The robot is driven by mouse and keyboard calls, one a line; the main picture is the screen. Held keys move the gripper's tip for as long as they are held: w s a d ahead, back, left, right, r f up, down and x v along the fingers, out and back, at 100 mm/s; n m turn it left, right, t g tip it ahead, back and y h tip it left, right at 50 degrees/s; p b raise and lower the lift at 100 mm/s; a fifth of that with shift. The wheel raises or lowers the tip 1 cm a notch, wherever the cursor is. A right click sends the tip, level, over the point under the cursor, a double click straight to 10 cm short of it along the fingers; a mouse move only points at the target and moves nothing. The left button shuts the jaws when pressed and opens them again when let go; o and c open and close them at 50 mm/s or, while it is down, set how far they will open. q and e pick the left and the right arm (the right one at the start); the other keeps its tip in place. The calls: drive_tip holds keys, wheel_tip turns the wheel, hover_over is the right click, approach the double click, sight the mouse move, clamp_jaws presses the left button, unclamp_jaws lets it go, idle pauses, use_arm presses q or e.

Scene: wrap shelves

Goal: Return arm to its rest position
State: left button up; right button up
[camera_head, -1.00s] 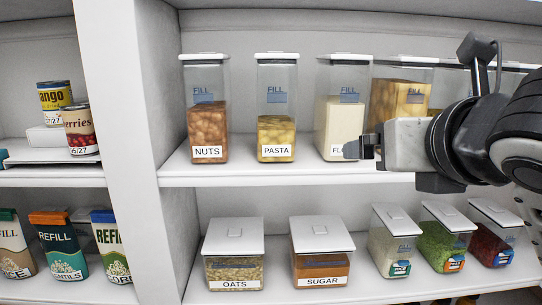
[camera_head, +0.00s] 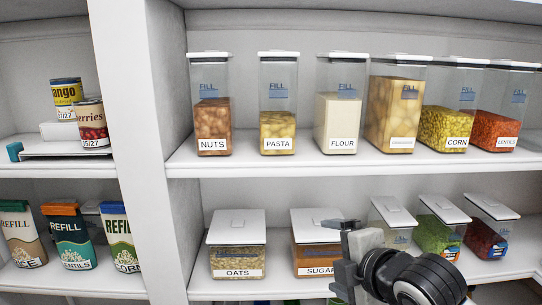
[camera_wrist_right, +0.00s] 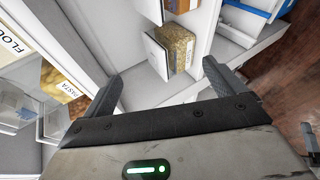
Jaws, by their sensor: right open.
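My right gripper (camera_head: 338,254) is low in the head view, in front of the lower shelf. It partly covers the sugar container (camera_head: 312,240) and the container to the right of it. In the right wrist view its two fingers (camera_wrist_right: 160,88) are spread apart, with nothing between their tips. A clear container of grain-like food (camera_wrist_right: 176,48) shows beyond the fingers there. My left gripper is not in view.
The upper shelf (camera_head: 300,165) holds a row of labelled containers, such as nuts (camera_head: 213,115), pasta (camera_head: 277,110) and flour (camera_head: 342,110). The oats container (camera_head: 237,245) stands on the lower shelf. A white upright panel (camera_head: 130,130) separates these from cans and refill cartons (camera_head: 68,238) at left.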

drive_tip(key=s+f+m, duration=0.3)
drive_tip(key=f+m, duration=0.4)
drive_tip(key=f, duration=0.5)
drive_tip(key=s+d+f+m+h, duration=0.1)
drive_tip(key=s+d+f+m, duration=0.1)
drive_tip(key=s+f+m, duration=0.4)
drive_tip(key=s+d+f+m+g+h, duration=0.1)
drive_tip(key=s+d+f+m, duration=0.1)
drive_tip(key=s+f+m, duration=0.4)
drive_tip(key=s+f, duration=0.5)
drive_tip(key=shift+s+f, duration=0.15)
drive_tip(key=shift+f, duration=0.25)
drive_tip(key=shift+d, duration=0.1)
